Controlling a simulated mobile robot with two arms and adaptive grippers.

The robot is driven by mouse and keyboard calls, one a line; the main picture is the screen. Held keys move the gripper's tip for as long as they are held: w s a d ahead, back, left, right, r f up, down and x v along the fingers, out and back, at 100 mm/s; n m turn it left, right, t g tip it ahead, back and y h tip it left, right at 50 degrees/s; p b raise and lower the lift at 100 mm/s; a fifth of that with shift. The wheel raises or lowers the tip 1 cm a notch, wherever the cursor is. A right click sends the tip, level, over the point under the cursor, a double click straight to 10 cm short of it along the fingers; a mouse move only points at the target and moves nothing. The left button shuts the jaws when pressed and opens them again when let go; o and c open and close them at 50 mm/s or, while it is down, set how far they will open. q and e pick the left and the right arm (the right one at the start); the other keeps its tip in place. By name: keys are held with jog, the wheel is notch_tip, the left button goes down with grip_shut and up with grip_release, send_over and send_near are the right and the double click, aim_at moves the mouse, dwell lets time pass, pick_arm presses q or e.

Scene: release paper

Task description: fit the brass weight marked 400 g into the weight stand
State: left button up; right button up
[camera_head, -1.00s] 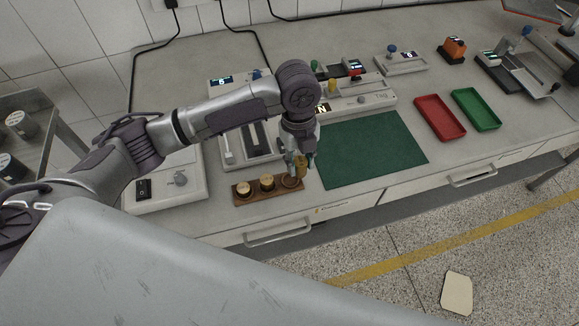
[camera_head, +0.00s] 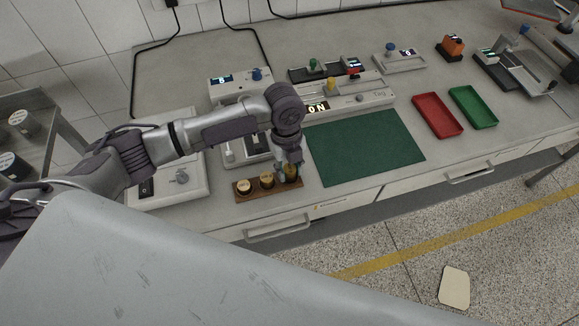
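The weight stand (camera_head: 254,194) is a brown wooden block near the table's front edge. Two brass weights sit in it, one at the left (camera_head: 243,186) and one in the middle (camera_head: 267,179). My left gripper (camera_head: 288,168) points down over the stand's right-hand place, with its fingers around a third brass weight (camera_head: 291,173). This weight is upright at that place; whether it is fully seated cannot be told. The gripper hides part of it, and its marking is too small to read. My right gripper is not in view.
A green mat (camera_head: 365,147) lies right of the stand. Red (camera_head: 437,116) and green (camera_head: 474,107) trays are farther right. A balance (camera_head: 235,88) and other instruments stand behind the arm. The table's front edge is close to the stand.

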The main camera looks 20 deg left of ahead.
aim_at(287, 164)
pick_arm(q)
jog(key=shift+o, duration=0.4)
jog(key=shift+r, duration=0.25)
notch_tip(287, 164, up, 12)
jog(key=w+a+b, duration=0.1)
jog(key=b, duration=0.1)
jog(key=shift+f, duration=0.15)
